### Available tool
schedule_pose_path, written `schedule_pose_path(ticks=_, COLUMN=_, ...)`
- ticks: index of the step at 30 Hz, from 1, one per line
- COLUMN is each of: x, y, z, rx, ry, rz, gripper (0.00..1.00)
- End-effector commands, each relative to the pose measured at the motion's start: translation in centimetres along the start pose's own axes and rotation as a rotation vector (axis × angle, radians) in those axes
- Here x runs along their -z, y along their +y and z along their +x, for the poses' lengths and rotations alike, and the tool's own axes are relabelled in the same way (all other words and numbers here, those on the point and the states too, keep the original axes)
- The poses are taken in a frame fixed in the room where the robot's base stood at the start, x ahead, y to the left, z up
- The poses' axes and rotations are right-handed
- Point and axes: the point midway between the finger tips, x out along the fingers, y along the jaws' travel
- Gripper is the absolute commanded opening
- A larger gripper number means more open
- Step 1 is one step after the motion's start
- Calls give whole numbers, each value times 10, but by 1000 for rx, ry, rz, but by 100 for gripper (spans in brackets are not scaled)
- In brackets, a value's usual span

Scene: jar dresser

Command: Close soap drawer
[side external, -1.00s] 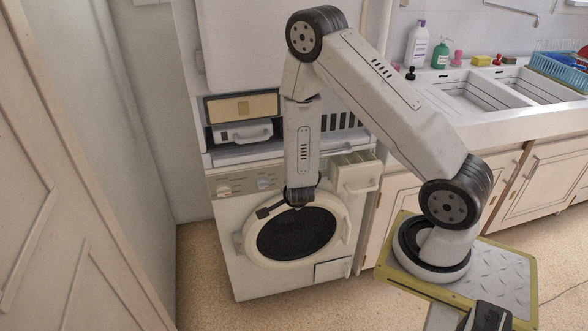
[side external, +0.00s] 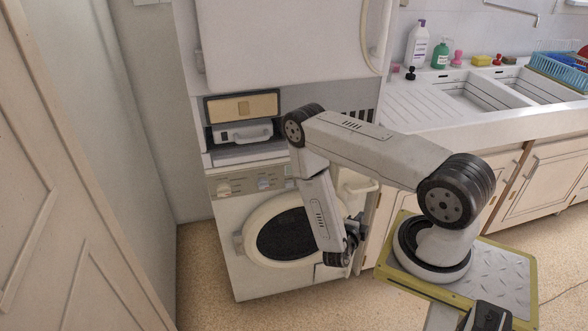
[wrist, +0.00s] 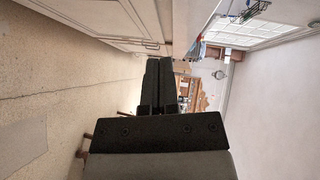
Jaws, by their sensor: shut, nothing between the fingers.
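The soap drawer (side external: 358,187) is a white drawer with a bar handle at the upper right of the washing machine front (side external: 228,230). It sticks out from the front, and my arm hides its left part. My gripper (side external: 358,222) is below the drawer's handle, near the right edge of the machine; I cannot tell whether it touches the drawer. In the wrist view my gripper's dark fingers (wrist: 159,68) are together with nothing between them. The drawer is not seen in the wrist view.
The round washer door (side external: 285,236) is left of my gripper. White cupboards (side external: 505,195) and a sink counter (side external: 425,108) stand to the right. A grey appliance with a handle (side external: 243,133) sits in the recess above. The floor at left is clear.

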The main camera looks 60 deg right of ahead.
Motion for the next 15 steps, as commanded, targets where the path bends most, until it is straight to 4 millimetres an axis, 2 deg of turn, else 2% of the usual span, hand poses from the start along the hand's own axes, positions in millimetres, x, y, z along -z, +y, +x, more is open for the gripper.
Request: schedule_pose_path(ticks=15, x=3, y=0, z=7, rx=9, ry=9, rz=6, gripper=0)
